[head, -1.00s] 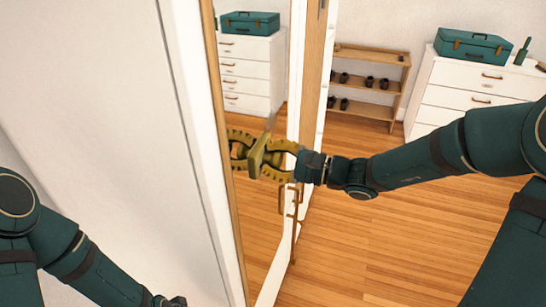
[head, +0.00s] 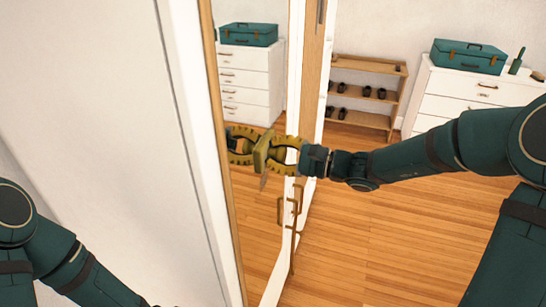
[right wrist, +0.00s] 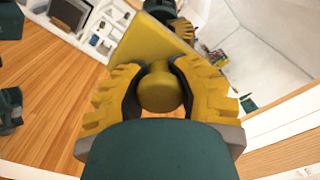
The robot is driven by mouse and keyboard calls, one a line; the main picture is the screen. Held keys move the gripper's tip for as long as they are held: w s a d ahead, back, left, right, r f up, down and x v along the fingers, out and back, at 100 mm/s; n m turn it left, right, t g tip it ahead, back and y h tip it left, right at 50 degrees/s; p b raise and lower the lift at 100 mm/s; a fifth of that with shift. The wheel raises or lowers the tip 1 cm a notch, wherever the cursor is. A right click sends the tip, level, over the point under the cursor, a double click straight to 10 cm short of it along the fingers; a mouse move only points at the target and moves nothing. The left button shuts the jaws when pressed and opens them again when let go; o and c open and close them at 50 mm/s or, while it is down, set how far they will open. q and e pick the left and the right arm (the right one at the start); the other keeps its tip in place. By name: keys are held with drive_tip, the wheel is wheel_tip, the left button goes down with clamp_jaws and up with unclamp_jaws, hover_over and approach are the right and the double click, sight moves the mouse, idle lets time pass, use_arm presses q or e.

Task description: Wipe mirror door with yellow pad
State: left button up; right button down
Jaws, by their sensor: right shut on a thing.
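The mirror door (head: 258,215) stands open in its wooden frame left of centre and reflects the floor, dresser and my gripper. My right gripper (head: 280,154) is shut on the knob of the yellow pad (head: 263,150). In the right wrist view, the yellow fingers (right wrist: 160,85) close around the round knob, with the flat pad (right wrist: 150,45) beyond. The pad faces the mirror, close to its reflection; I cannot tell if it touches. My left arm enters at the lower left, and its gripper is out of the picture.
A wooden shoe rack (head: 365,90) and a white dresser (head: 440,95) with a teal case (head: 468,57) stand at the back right. A door handle (head: 297,200) sits below my right gripper. A white wall fills the left. The wooden floor (head: 390,230) is clear.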

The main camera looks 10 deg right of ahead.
drive_tip(key=w+d, duration=0.4)
drive_tip(key=w, duration=0.2)
drive_tip(key=shift+w+d+p, duration=0.15)
drive_tip(key=shift+w+p, duration=0.15)
drive_tip(key=shift+p, duration=0.1)
idle(0.5)
drive_tip(key=v, duration=0.6)
idle(0.5)
drive_tip(key=shift+s+d, duration=0.1)
drive_tip(key=v, duration=0.2)
drive_tip(key=shift+s+d, duration=0.2)
drive_tip(key=shift+d, duration=0.05)
idle(0.6)
